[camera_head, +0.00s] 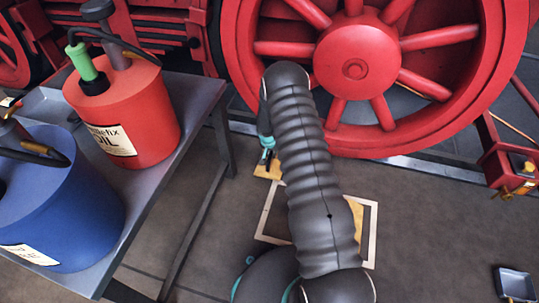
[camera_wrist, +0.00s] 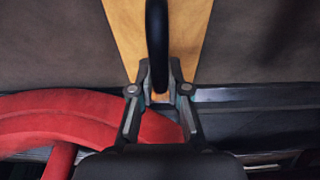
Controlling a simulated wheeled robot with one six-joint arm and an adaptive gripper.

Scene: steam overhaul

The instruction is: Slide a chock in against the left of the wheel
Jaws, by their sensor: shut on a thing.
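The big red spoked wheel (camera_head: 355,70) stands on the rail at the back, and part of its rim also shows at lower left in the wrist view (camera_wrist: 60,108). My gripper (camera_head: 267,152) is low in front of the wheel's lower left, partly hidden by my arm. In the wrist view my gripper (camera_wrist: 160,82) is shut on the black handle (camera_wrist: 157,40) of a wooden chock (camera_wrist: 125,25). The same chock shows small below the gripper in the head view (camera_head: 266,172). I cannot tell whether it touches the wheel or the floor.
A pale square outline (camera_head: 373,235) lies on the floor, with a yellowish piece (camera_head: 356,215) partly behind my arm. A metal table (camera_head: 175,165) at left holds a red oil can (camera_head: 130,110) and a blue can (camera_head: 70,210). A grey tray (camera_head: 516,283) sits lower right.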

